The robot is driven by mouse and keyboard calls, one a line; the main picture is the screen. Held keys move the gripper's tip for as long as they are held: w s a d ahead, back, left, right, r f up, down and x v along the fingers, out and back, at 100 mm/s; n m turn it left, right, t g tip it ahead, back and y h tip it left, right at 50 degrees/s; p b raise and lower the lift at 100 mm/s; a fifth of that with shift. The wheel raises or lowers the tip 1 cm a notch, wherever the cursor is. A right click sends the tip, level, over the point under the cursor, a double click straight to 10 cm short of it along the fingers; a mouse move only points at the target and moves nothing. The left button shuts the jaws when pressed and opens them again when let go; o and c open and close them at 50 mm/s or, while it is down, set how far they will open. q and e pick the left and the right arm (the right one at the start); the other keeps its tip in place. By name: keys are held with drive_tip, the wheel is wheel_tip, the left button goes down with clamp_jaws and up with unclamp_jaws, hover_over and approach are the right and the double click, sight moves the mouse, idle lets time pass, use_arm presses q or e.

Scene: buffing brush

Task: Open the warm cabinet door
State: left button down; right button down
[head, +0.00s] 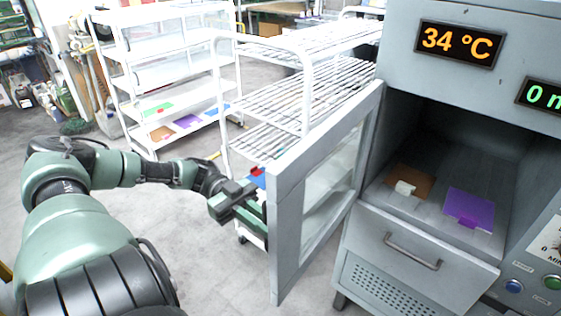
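The warm cabinet (455,200) stands at the right, with an orange "34 °C" display (457,43) on its front. Its grey-framed glass door (290,205) is swung wide open to the left, so the chamber shows. My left gripper (243,207) is at the outer side of the door, close to its free edge. Its fingertips are partly hidden behind the door frame, so I cannot tell whether they are apart, together or touching it. My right gripper is not in view.
Inside the chamber lie a brown sheet (412,180) with a white block and a purple sheet (470,207). A wire rack (300,100) stands close behind the door. A white shelf (165,75) with coloured sheets stands further back.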

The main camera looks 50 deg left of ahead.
use_arm(q)
drive_tip(key=shift+s+a+f, duration=0.1)
drive_tip(key=shift+a, duration=0.9)
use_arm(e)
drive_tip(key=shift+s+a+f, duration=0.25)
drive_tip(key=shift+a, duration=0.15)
use_arm(q)
drive_tip(key=c, duration=1.5)
unclamp_jaws()
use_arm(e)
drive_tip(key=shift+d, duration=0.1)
use_arm(q)
drive_tip(key=shift+o, duration=0.2)
